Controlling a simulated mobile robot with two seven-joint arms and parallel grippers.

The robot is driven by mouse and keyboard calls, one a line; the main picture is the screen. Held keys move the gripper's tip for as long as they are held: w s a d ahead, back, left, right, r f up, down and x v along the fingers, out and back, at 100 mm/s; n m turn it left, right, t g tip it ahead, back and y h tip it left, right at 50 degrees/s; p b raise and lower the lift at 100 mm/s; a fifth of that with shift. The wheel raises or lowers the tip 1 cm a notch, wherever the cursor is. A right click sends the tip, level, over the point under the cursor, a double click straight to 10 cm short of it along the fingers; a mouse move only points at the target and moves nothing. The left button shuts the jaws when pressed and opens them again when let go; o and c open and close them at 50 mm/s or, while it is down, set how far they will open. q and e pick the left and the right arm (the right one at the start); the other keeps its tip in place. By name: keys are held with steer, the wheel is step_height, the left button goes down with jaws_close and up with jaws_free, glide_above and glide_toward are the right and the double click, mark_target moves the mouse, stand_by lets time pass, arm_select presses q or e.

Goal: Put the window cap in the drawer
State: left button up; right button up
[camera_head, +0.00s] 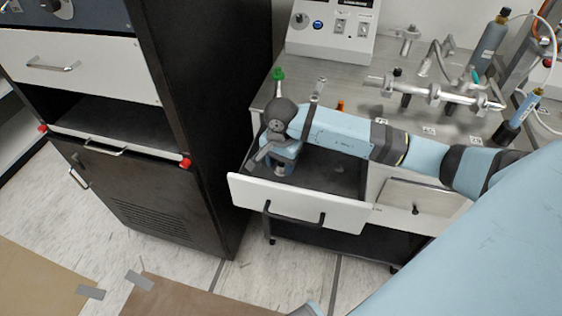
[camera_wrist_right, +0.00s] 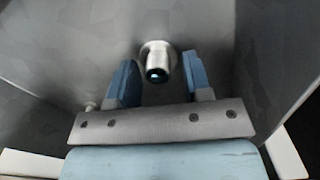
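The window cap (camera_wrist_right: 157,62) is a small metal piece with a round flange and a short cylinder. In the right wrist view it stands on the grey drawer floor, just beyond and between my right fingertips. My right gripper (camera_wrist_right: 160,75) is open, with its two blue fingers apart and a clear gap on the cap's left side. In the head view my right arm reaches in from the right, and the right gripper (camera_head: 280,166) points down inside the pulled-out drawer (camera_head: 298,204). The cap is hard to make out there. My left gripper is not in view.
A dark cabinet (camera_head: 215,130) stands close left of the drawer. The bench top above holds a metal pipe assembly (camera_head: 432,95), a white control box (camera_head: 331,30) and a green-topped item (camera_head: 278,74). A closed drawer (camera_head: 420,197) is to the right. Cardboard lies on the floor.

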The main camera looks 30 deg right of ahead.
mark_target(281, 164)
step_height(281, 164, up, 12)
steer(key=p, duration=0.1)
steer(key=shift+r, duration=0.15)
stand_by(0.5)
stand_by(0.4)
